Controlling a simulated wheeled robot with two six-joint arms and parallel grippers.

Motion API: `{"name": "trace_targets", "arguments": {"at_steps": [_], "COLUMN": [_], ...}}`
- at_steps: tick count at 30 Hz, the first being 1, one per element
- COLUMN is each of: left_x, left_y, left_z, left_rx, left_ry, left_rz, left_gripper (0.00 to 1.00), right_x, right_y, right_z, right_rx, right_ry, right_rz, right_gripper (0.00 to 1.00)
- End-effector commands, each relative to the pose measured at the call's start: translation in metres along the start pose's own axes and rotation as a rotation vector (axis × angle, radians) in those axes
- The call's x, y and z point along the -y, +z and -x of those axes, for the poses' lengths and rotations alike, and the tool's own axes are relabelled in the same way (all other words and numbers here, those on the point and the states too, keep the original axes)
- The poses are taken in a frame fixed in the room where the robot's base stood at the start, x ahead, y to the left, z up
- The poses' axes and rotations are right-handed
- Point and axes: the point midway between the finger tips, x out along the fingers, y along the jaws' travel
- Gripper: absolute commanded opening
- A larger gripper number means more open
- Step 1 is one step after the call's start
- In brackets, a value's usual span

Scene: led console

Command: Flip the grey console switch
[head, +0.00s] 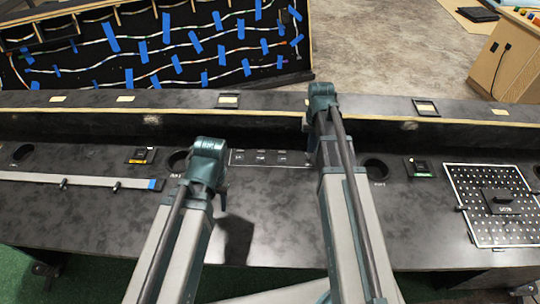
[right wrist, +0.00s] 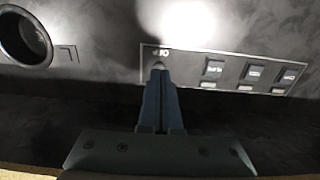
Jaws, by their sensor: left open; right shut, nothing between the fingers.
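The console's control panel (head: 268,158) is a dark thin-outlined plate, partly covered by my right arm in the head view. In the right wrist view the panel (right wrist: 205,62) shows several small labelled dark buttons and an "IO" mark. My right gripper (right wrist: 159,75) is shut and empty, its fingertips at the panel's edge beside that mark. A small light piece (right wrist: 158,65) shows at the tips; it may be the grey switch, mostly hidden, and contact cannot be told. My left gripper (head: 221,192) is low over the console, left of the panel, its fingers mostly hidden under the arm.
Round holes flank the panel, one at right (head: 376,168). A perforated plate (head: 497,240) lies at the far right of the console. A pale strip (head: 85,180) lies at the left. A raised ledge (head: 250,100) runs behind. The front middle surface is free.

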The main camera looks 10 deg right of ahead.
Motion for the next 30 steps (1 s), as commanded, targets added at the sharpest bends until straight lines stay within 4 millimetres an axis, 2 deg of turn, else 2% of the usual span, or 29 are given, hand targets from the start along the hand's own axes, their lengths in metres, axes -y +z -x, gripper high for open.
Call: {"name": "trace_targets", "arguments": {"at_steps": [1,13,30], "left_x": [0.001,0.004,0.004], "left_y": [0.001,0.002,0.002], "left_z": [0.008,0.037,0.037], "left_rx": [0.000,0.000,0.000], "left_ry": [0.000,0.000,0.000], "left_rz": [0.000,0.000,0.000], "left_gripper": [0.46,0.46,0.46], "right_x": [0.000,0.000,0.001], "right_y": [0.001,0.004,0.005], "right_z": [0.008,0.037,0.037], "right_rx": [0.000,0.000,0.000], "right_ry": [0.000,0.000,0.000], "right_rz": [0.000,0.000,0.003], "right_gripper": [0.00,0.00,0.00]}}
